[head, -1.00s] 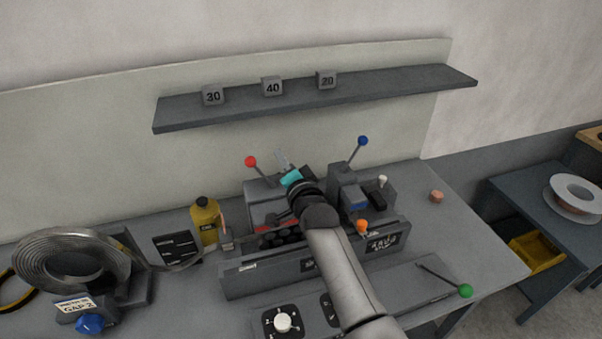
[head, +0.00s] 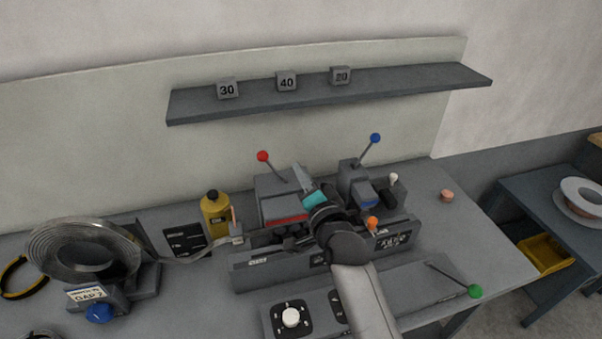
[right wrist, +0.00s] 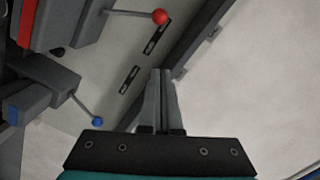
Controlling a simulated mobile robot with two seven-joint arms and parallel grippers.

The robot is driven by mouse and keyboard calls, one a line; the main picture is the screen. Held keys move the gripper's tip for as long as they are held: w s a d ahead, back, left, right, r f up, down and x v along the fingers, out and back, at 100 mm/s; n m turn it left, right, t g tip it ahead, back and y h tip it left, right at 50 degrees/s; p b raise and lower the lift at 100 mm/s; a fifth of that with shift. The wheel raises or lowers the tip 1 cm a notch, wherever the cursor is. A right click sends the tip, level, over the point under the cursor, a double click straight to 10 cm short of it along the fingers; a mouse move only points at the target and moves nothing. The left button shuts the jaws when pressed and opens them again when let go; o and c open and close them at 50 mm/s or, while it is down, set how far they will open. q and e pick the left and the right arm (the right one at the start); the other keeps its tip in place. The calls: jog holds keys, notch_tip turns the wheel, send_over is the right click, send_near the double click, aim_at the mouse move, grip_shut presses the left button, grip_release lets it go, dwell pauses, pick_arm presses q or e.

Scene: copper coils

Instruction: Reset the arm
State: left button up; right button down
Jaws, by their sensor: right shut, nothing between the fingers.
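My right arm reaches up over the bench machine (head: 290,252) in the head view. Its gripper (head: 300,172), with a teal band behind the fingers, is in front of the machine's upper part, between the red-knobbed lever (head: 263,157) and the blue-knobbed lever (head: 375,139). In the right wrist view the two fingers (right wrist: 162,74) lie together with nothing between them. The red knob (right wrist: 159,17) and blue knob (right wrist: 97,121) show there, apart from the fingers. My arm hides part of the machine's middle. My left gripper is not in view.
A metal coil (head: 85,252) stands at the left, its strip running to the machine. A yellow bottle (head: 215,218) stands behind the strip. A shelf (head: 330,95) holds blocks marked 30, 40 and 20. A green-knobbed lever (head: 475,291) is at the front right.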

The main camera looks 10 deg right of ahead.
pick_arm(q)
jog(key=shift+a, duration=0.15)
pick_arm(e)
jog(key=s+f+n+g, duration=0.7)
jog(key=s+f, duration=0.3)
jog(key=s, duration=0.4)
jog(key=s+d+f+n+g+h, duration=0.1)
jog(key=s+d+n+g, duration=0.2)
jog(key=s, duration=0.6)
jog(key=s+d+f+n+g+h, duration=0.1)
jog(key=s+f+n+g, duration=0.2)
jog(key=s, duration=0.6)
notch_tip(320, 180, down, 31)
jog(key=s+g+b, duration=0.2)
jog(key=b, duration=0.8)
pick_arm(q)
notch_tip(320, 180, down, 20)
jog(key=b, duration=1)
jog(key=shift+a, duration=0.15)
pick_arm(e)
jog(key=s+d+f, duration=0.1)
jog(key=s+f, duration=0.6)
jog(key=f, duration=0.5)
jog(key=s+d+f+g, duration=0.1)
jog(key=s+f, duration=0.7)
jog(key=f, duration=0.4)
jog(key=shift+s+g, duration=0.25)
jog(key=shift+g, duration=0.05)
